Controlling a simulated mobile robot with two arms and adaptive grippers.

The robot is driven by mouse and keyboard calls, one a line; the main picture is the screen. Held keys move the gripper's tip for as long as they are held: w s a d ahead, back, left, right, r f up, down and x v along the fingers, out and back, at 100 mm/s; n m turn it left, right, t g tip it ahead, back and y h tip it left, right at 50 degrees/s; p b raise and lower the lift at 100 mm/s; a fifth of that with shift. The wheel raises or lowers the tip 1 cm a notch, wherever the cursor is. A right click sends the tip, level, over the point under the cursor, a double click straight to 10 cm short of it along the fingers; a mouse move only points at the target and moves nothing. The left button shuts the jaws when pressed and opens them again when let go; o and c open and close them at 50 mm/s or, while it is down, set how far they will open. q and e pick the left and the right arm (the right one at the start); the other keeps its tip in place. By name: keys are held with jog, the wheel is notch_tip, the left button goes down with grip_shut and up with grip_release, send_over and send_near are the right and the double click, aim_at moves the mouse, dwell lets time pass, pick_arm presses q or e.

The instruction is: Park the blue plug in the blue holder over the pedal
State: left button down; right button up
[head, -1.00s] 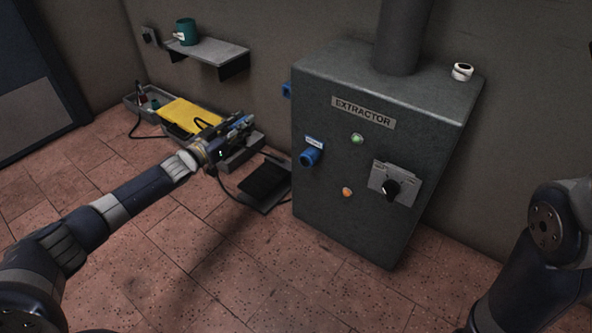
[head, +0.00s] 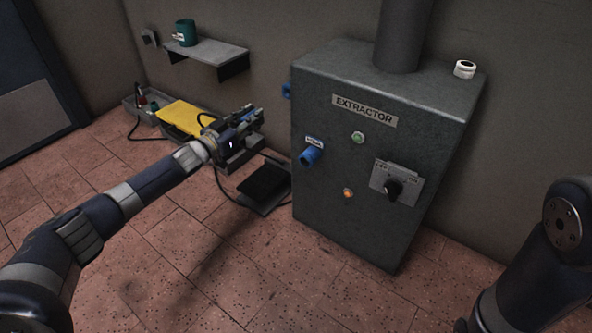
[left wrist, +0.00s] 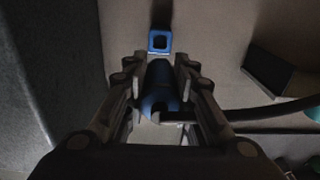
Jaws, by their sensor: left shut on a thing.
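The blue plug (left wrist: 160,84) is between the fingers of my left gripper (left wrist: 160,68), which is shut on it. A dark cable runs from it to the right in the left wrist view. The blue holder (left wrist: 160,40), a square blue frame with a dark opening, is on the wall just ahead of the plug, with a visible gap between them. In the head view the holder (head: 287,90) is partly hidden by the extractor's left edge. My left gripper (head: 252,122) is left of and below it, above the black pedal (head: 266,181). The right gripper is out of view.
The grey extractor box (head: 345,190) stands right of my left gripper, with a blue socket (head: 309,156) on its front. A wall shelf (head: 212,54) is above left. The floor in front is open.

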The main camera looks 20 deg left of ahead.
pick_arm(q)
jog(key=b+x, duration=0.7)
jog(key=x, duration=0.3)
jog(key=shift+w, duration=0.3)
dwell(1.4)
jog(key=shift+d+p, duration=0.1)
jog(key=shift+p, duration=0.3)
dwell(1.6)
jog(key=shift+b+x, duration=0.9)
jog(key=shift+b, duration=0.5)
jog(key=shift+w+d, duration=0.1)
jog(key=shift+w, duration=0.2)
jog(key=shift+w+d+b, duration=0.1)
jog(key=shift+w+b, duration=0.15)
jog(key=shift+b, duration=0.25)
jog(key=c, duration=1.3)
grip_release()
